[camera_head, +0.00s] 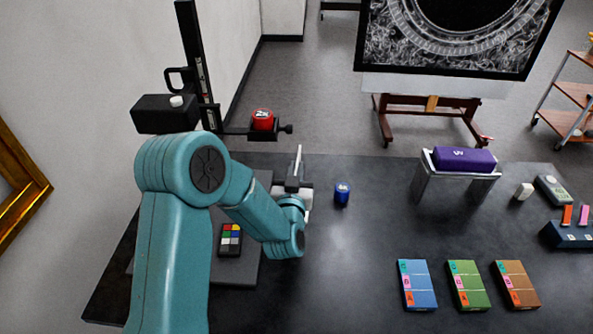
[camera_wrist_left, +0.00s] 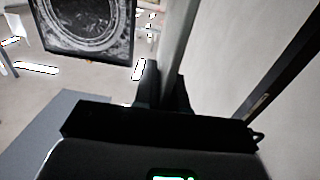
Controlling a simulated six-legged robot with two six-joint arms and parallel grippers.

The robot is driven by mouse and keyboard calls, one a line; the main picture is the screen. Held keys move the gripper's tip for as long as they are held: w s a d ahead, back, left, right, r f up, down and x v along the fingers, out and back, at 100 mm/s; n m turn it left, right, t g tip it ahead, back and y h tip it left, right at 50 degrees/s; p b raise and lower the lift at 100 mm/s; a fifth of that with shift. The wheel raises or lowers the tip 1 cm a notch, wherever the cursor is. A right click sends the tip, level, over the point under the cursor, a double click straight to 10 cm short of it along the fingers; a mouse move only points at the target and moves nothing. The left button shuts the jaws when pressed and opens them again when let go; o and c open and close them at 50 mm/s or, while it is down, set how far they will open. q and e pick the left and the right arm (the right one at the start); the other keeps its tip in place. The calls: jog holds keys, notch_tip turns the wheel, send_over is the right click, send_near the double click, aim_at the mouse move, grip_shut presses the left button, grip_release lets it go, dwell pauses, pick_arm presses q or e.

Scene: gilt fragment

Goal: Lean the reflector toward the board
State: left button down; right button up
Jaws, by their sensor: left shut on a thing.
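My left gripper (camera_head: 297,182) is shut on a thin pale panel, which looks like the reflector (camera_head: 298,158). In the head view the panel shows nearly edge-on and roughly upright above the table. In the left wrist view the reflector (camera_wrist_left: 178,45) stands up between my dark left fingers (camera_wrist_left: 163,88). Its lower edge is hidden by the gripper. My right gripper is in neither view.
A black copy stand (camera_head: 195,70) rises at the left, bearing a red cylinder (camera_head: 262,119). A blue cylinder (camera_head: 342,194) stands right of my gripper. A purple roll (camera_head: 463,160) rests on a stand. Coloured boxes (camera_head: 466,285) lie front right. The table's middle front is clear.

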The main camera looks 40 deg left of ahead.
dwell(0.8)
pick_arm(q)
jog(key=a+n+b, duration=0.1)
jog(key=b, duration=0.2)
jog(key=s+a+n+b, duration=0.1)
jog(key=a+n+b, duration=0.1)
jog(key=b, duration=0.1)
jog(key=s+a+f+n+b, duration=0.1)
jog(key=b, duration=0.2)
jog(key=shift+s+a, duration=0.15)
jog(key=shift+a, duration=0.05)
jog(key=c, duration=1.3)
grip_release()
